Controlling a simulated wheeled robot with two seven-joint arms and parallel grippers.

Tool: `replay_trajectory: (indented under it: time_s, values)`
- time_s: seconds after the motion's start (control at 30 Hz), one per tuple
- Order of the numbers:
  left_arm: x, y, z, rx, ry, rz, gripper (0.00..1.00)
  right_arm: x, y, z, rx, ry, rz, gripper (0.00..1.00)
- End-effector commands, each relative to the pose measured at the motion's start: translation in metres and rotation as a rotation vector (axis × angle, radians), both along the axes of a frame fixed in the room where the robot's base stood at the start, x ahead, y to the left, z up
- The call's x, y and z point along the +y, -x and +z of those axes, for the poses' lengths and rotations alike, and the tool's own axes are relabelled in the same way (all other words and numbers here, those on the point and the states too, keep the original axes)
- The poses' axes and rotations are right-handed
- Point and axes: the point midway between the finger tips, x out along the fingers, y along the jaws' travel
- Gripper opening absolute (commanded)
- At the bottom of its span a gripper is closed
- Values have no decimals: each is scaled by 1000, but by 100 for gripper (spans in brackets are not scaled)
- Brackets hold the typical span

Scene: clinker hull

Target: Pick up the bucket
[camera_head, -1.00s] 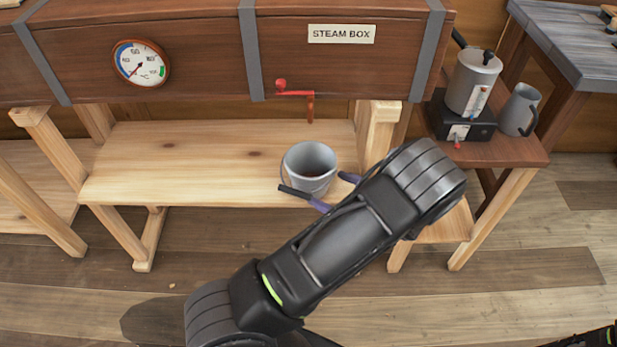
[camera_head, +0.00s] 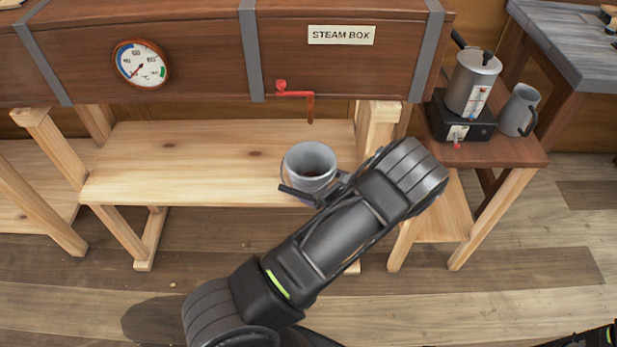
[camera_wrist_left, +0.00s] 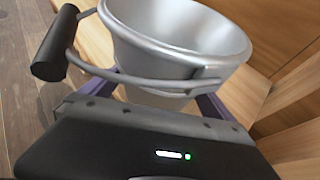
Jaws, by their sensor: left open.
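A grey metal bucket (camera_head: 311,163) sits near the front edge of the wooden bench (camera_head: 190,155) under the steam box. Its wire handle hangs down at the near side, with a black grip (camera_wrist_left: 54,44) at the left in the left wrist view. My left gripper (camera_head: 322,192) is open at the bucket's near side, low on it. In the left wrist view its purple fingers (camera_wrist_left: 155,95) reach to either side of the bucket (camera_wrist_left: 180,45), under the handle wire. Contact with the wall cannot be told. My right gripper is not in view.
The wooden steam box (camera_head: 205,55) with a gauge (camera_head: 141,63) and a red valve handle (camera_head: 296,94) overhangs the bench. A pot (camera_head: 472,82) on a black burner and a grey jug (camera_head: 518,110) stand on a side table at right. The bench is clear left of the bucket.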

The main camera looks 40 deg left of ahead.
Motion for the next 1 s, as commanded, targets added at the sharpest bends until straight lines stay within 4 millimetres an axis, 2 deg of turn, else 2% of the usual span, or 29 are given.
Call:
replay_trajectory:
  time_s: [0.47, 1.0]
  values:
    - [0, 0, 0, 0, 0, 0, 100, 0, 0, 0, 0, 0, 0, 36]
    - [0, 0, 0, 0, 0, 1, 57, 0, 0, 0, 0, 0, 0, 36]
